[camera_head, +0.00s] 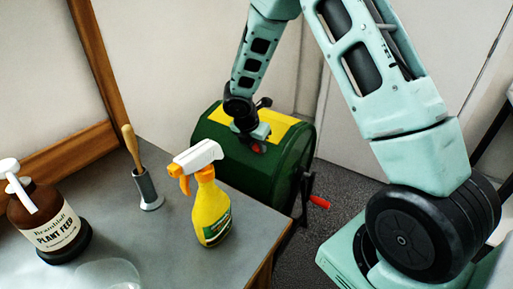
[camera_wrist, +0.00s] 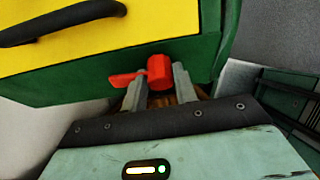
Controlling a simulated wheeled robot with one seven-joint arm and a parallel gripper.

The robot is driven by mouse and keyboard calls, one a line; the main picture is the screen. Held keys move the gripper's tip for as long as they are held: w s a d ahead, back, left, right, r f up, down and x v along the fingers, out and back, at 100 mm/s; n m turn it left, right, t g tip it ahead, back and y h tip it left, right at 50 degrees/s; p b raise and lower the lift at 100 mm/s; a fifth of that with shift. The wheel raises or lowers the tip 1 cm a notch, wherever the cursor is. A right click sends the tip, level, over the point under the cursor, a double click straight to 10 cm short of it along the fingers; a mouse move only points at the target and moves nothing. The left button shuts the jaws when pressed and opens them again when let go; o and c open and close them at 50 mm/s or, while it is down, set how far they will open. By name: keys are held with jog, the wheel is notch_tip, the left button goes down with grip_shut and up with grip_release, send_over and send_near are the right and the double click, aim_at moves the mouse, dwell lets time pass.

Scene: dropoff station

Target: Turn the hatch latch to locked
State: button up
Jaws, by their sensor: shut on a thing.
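The green drum (camera_head: 230,165) stands on the floor beyond the grey table, with a yellow hatch (camera_head: 272,127) on its top. In the wrist view the yellow hatch (camera_wrist: 70,50) has a black handle (camera_wrist: 62,22). The red latch (camera_wrist: 160,70) sits on the green body just beside the hatch edge, with a flat arm pointing left. My gripper (camera_wrist: 160,84) is shut on the latch, one grey finger on each side of its knob. In the head view my gripper (camera_head: 252,140) is at the drum's top and the latch (camera_head: 257,148) is mostly hidden.
A yellow spray bottle (camera_head: 212,205) stands on the table (camera_head: 170,255) in front of the drum. A brown plant feed bottle (camera_head: 50,225) and a wooden-handled tool in a holder (camera_head: 147,188) are further left. A red crank grip (camera_head: 320,202) sticks out at the drum's right end.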

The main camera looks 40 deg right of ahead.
jog(key=m+b, duration=0.1)
jog(key=b, duration=0.2)
jog(key=m+t+b, duration=0.1)
jog(key=m+b, duration=0.1)
jog(key=b, duration=0.1)
jog(key=f+m+t+b, duration=0.1)
jog(key=b, duration=0.1)
jog(key=shift+s+y+b, duration=0.15)
jog(key=shift+y+b, duration=0.15)
jog(key=shift+b, duration=0.1)
jog(key=m+t+b, duration=0.1)
jog(key=m+b, duration=0.1)
jog(key=b, duration=0.2)
jog(key=m+b, duration=0.2)
jog(key=b, duration=0.3)
jog(key=shift+s+f+t, duration=0.15)
jog(key=shift+t, duration=0.25)
jog(key=m+t+h+b, duration=0.1)
jog(key=m+b, duration=0.3)
jog(key=b, duration=0.5)
jog(key=shift+s+a+b, duration=0.1)
jog(key=shift+b, duration=0.2)
jog(key=m+b, duration=0.2)
jog(key=b, duration=0.2)
jog(key=shift+t+h, duration=0.4)
jog(key=shift+r+m+b, duration=0.35)
jog(key=shift+m+b, duration=0.05)
jog(key=shift+b, duration=0.5)
jog(key=shift+r, duration=0.1)
